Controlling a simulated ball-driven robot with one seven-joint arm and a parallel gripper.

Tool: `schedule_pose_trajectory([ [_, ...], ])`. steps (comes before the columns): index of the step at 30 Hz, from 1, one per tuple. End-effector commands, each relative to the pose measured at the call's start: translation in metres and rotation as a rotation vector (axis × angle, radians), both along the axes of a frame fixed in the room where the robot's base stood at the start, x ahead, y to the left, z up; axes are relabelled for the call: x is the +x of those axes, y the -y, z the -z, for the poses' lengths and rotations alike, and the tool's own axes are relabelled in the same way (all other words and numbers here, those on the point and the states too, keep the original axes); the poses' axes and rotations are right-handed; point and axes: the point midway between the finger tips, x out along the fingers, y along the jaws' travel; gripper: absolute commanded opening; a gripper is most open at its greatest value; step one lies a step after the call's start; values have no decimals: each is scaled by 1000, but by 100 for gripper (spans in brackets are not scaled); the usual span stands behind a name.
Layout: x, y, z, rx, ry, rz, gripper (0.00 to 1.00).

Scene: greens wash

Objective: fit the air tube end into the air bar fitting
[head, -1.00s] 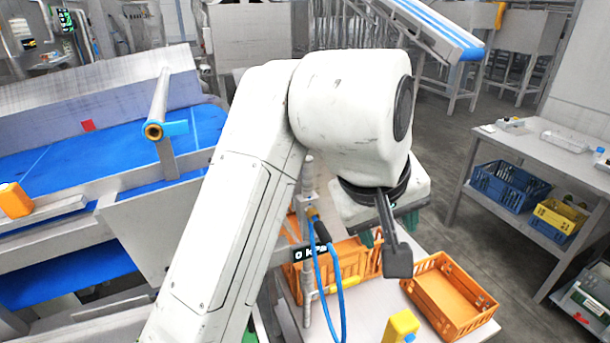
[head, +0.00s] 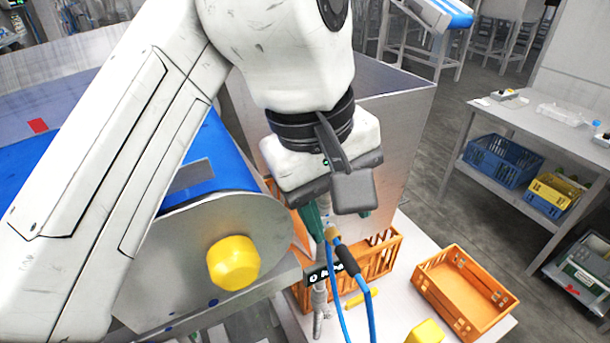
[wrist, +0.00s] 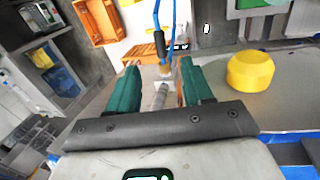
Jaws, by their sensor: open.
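My gripper (head: 338,218) is open, its green fingers pointing down. In the wrist view my gripper (wrist: 159,88) has one finger either side of a grey cylindrical piece (wrist: 160,98) that looks like the air bar fitting. The air tube end (head: 332,233) is brass with a black sleeve (head: 347,260) and a blue hose (head: 369,312). In the wrist view the tube end (wrist: 165,71) lies just beyond the grey piece, between the finger tips or slightly past them. I cannot tell whether they touch or are joined. In the head view my gripper partly hides this area.
A small black display (head: 322,274) reading 0 stands beside the hose. A yellow knob (head: 233,262) on the conveyor end is close on the left. An orange crate (head: 384,262) stands behind, an empty orange tray (head: 465,290) to the right, and a yellow block (head: 425,333) in front.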

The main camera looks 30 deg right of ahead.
Motion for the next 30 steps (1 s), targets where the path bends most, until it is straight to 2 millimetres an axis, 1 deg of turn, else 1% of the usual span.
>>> schedule_pose_trajectory([
  [9, -1, 9, 41, 2, 0, 1, 50],
  [18, -1, 19, 78, 2, 1, 1, 50],
  [24, -1, 24, 95, 2, 1, 1, 50],
  [30, -2, 27, 103, 0, 1, 1, 50],
])
